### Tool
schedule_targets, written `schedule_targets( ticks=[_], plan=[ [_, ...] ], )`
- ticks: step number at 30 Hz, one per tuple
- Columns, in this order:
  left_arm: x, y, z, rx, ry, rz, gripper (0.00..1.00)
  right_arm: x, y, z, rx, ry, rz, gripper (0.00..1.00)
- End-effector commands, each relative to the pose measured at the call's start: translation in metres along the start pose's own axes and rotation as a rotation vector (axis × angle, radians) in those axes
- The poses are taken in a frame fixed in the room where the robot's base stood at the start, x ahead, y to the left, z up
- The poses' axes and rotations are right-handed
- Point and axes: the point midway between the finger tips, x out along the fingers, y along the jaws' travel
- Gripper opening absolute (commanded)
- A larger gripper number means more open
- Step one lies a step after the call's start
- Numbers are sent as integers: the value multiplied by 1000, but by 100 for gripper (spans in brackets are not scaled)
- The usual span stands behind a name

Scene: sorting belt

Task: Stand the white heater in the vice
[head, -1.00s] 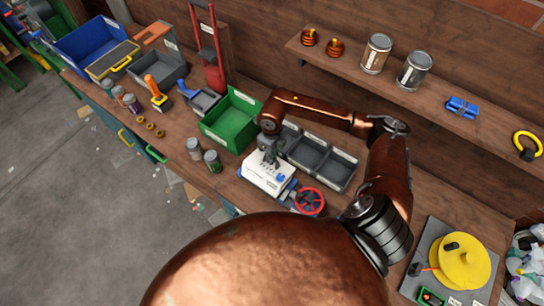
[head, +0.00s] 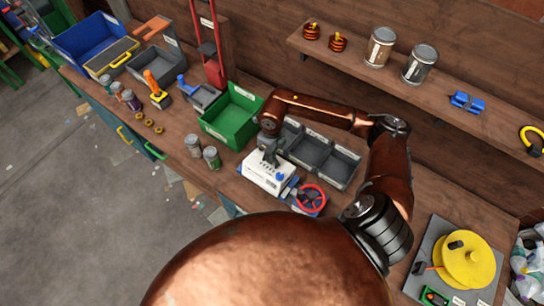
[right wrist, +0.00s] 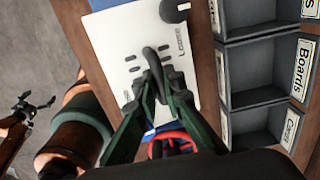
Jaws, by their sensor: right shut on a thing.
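The white heater (head: 265,177) is a pale box with small dark and blue marks, at the vice near the bench's front edge. The vice (head: 308,203) has blue parts and a red handwheel; its blue also shows beside the heater in the right wrist view (right wrist: 95,48). My right gripper (head: 270,153) is over the heater; in the right wrist view its dark green fingers (right wrist: 158,84) are shut on the heater's dark handle. The heater hides most of the vice jaws, so I cannot tell whether it rests in them. My left gripper (right wrist: 35,104) shows small at the left, fingers apart.
Grey divided bins (head: 318,155) and a green bin (head: 231,117) stand close behind the heater. Two cans (head: 211,157) stand to its left. A yellow reel (head: 467,262) is at the right. A shelf (head: 430,95) runs along the back wall.

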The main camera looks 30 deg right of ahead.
Motion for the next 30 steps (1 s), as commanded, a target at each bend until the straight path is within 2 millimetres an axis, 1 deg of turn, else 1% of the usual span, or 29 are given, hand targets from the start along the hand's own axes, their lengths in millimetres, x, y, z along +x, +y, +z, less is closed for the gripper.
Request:
schedule_targets(
  ticks=[1, 3, 7, 13, 14, 22, 30],
  plan=[
    [3, 0, 0, 0, 0, 0, 100, 10, -2, -6, 2, 17, -6, 0],
    [5, 0, 1, 0, -1, 0, 100, 13, -3, -7, 3, 19, -7, 0],
    [6, 0, 1, 0, -1, 0, 100, 17, -4, -9, 4, 24, -8, 0],
    [6, 0, 1, 0, -1, 0, 100, 17, -5, -10, 6, 27, -10, 0],
    [6, 0, 1, 0, -1, 0, 100, 17, -5, -10, 6, 27, -9, 11],
    [6, 2, 1, 0, -1, 1, 100, 14, -3, -6, 2, 18, -7, 29],
    [5, -2, 2, 0, -2, -2, 100, 11, -2, -4, 1, 14, -6, 29]
  ],
)
